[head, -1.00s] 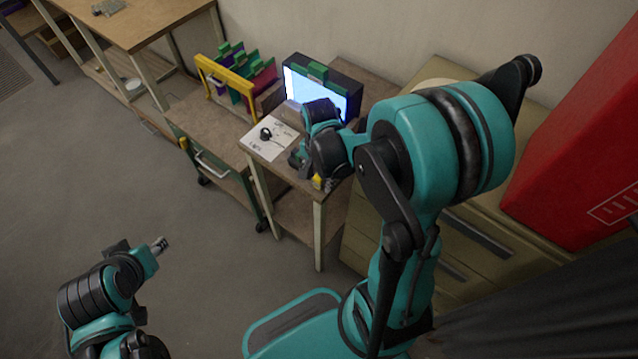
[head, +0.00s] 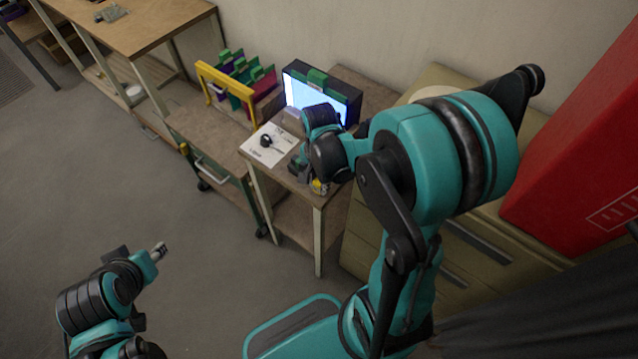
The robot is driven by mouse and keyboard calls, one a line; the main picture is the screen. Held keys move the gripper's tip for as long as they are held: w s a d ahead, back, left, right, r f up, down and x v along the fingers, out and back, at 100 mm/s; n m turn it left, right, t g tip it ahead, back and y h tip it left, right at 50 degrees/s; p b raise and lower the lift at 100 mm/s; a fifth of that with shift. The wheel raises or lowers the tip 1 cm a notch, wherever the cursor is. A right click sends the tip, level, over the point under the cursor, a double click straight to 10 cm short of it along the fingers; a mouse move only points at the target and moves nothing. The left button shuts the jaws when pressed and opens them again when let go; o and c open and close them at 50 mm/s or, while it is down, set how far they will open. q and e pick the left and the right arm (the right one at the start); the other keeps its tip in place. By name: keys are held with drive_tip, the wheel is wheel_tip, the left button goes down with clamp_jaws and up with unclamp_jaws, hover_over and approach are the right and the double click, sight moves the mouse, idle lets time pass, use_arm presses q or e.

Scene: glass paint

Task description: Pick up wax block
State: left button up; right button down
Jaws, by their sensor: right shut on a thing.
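My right gripper (head: 298,168) is low over the small wooden table (head: 292,184), at its near right side, past the paper. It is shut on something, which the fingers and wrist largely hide. I cannot make out the wax block clearly. A small yellow thing (head: 318,187) shows at the table's near edge, just below my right wrist; I cannot tell what it is. My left gripper (head: 159,251) is out over the floor at lower left, away from the furniture. It is too small to tell whether it is open or shut.
A white paper (head: 258,155) with a black object (head: 266,141) lies left of my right gripper. A lit screen (head: 302,93) stands behind. A yellow-framed rack (head: 228,82) is at left. A red cabinet (head: 572,145) stands at right. The floor at left is clear.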

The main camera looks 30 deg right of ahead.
wheel_tip(320, 180, up, 4)
drive_tip(key=shift+f+p, duration=0.2)
drive_tip(key=shift+p, duration=0.55)
drive_tip(key=s+d+r+p, duration=0.3)
drive_tip(key=s+r, duration=0.3)
drive_tip(key=s, duration=0.5)
drive_tip(key=shift+d+p, duration=0.4)
drive_tip(key=shift+d, duration=0.05)
drive_tip(key=shift+r, duration=0.1)
